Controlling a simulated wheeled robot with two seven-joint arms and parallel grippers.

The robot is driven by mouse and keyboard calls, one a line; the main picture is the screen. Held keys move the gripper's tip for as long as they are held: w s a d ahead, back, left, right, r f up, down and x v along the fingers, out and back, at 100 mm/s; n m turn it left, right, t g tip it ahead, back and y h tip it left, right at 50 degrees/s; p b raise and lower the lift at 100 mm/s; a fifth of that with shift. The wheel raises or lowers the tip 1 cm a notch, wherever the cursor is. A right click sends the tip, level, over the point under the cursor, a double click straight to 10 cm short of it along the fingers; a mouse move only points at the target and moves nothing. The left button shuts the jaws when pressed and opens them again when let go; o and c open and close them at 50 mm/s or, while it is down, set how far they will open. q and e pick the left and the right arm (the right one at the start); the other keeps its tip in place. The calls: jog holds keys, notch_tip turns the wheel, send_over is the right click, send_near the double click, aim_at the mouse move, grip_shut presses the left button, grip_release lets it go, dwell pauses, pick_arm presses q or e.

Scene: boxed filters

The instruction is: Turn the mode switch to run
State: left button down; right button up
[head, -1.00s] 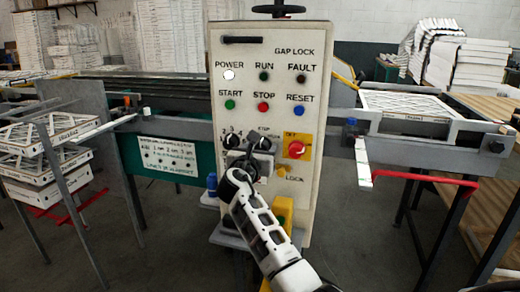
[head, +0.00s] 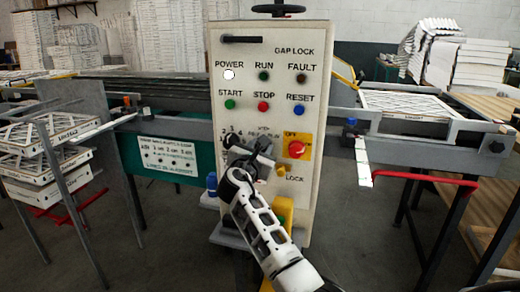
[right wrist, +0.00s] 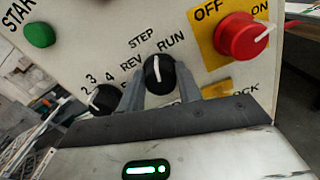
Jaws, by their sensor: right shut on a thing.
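The mode switch (right wrist: 158,75) is a black knob with a white pointer line, under the labels REV, STEP and RUN in the right wrist view. Its pointer stands between STEP and RUN. My right gripper (right wrist: 163,88) is shut on the knob, with one grey finger on each side. In the head view my right gripper (head: 260,151) is at the lower middle of the control panel (head: 270,60) and hides most of the switch. My left gripper is not in view.
A red OFF/ON rotary switch (right wrist: 245,40) on a yellow plate is close to the right of the knob. A black numbered selector (right wrist: 103,98) is close to the left. Green START (head: 230,104), red STOP (head: 263,107) and blue RESET (head: 299,110) buttons are above.

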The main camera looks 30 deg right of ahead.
jog(key=m+b, duration=0.1)
jog(key=m, duration=0.4)
jog(key=shift+f+m+b, duration=0.1)
jog(key=shift+m+b, duration=0.2)
dwell(0.4)
jog(key=o, duration=1)
jog(key=shift+c, duration=0.2)
jog(key=v, duration=1.6)
jog(key=shift+b, duration=0.3)
jog(key=shift+d, duration=0.1)
